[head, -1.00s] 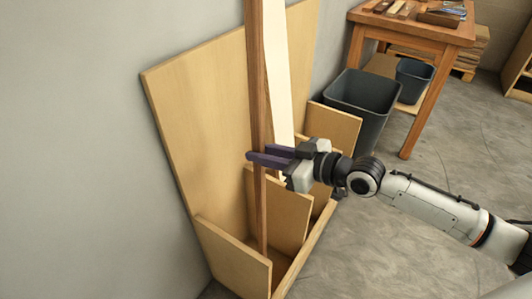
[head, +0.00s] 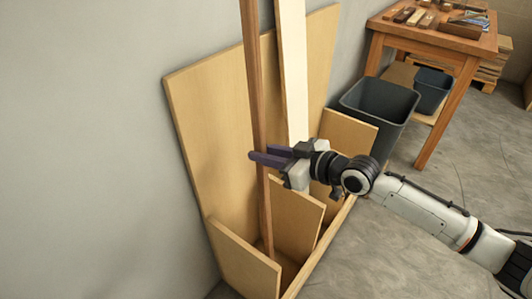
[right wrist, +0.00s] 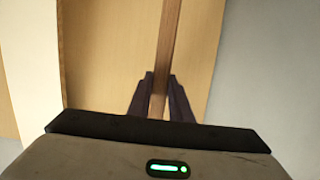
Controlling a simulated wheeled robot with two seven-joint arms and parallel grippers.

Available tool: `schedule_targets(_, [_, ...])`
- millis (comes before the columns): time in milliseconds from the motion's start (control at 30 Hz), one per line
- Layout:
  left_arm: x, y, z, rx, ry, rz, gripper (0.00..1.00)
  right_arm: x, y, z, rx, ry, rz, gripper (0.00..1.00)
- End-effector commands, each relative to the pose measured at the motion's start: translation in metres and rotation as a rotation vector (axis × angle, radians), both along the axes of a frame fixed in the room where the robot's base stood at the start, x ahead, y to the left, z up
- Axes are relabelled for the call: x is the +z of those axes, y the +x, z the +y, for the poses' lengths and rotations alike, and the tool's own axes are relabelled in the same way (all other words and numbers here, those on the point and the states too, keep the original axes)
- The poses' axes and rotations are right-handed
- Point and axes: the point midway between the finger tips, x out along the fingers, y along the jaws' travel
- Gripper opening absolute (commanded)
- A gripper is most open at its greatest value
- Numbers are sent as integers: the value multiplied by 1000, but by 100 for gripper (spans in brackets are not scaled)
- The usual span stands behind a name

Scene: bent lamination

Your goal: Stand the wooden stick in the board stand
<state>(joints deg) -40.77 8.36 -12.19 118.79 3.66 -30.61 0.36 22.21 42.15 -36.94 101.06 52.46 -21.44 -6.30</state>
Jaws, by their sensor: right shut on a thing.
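The wooden stick (head: 257,90) is long and brown and stands nearly upright with a slight tilt. Its lower end is inside the front compartment of the board stand (head: 236,255), between low plywood dividers; whether the end touches the floor of the stand is hard to tell. My right gripper (head: 268,158) is shut on the stick at about mid-height in the head view. In the right wrist view the stick (right wrist: 170,45) runs up between the two dark fingers (right wrist: 158,100). My left gripper is not in view.
A pale board (head: 293,75) stands in the stand behind my gripper. Dark bins (head: 380,110) and a wooden workbench (head: 440,38) with tools stand at the back right. A grey wall (head: 90,130) is close on the left. The floor at right is clear.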

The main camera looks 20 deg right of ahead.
Motion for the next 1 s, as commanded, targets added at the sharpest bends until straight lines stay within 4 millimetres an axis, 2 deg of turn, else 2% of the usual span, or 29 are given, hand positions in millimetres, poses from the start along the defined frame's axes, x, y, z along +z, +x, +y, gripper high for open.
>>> schedule_targets(33, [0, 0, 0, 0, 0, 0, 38, 1, 0, 0, 0, 3, -2, 0])
schedule_targets(67, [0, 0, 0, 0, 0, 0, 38, 1, 0, 0, 0, 3, -2, 20])
schedule_targets(100, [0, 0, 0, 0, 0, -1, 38, 1, 0, 0, 0, 3, -3, 27])
schedule_targets(200, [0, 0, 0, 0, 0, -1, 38, 1, 0, 0, 0, 3, -2, 40])
schedule_targets(567, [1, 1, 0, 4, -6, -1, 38, -1, -1, -1, 0, -1, 3, 40])
schedule_targets(800, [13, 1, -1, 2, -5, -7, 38, 14, -35, -27, 0, -5, 3, 40])
schedule_targets(1000, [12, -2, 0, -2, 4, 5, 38, 25, -64, -47, 2, -4, 2, 40])
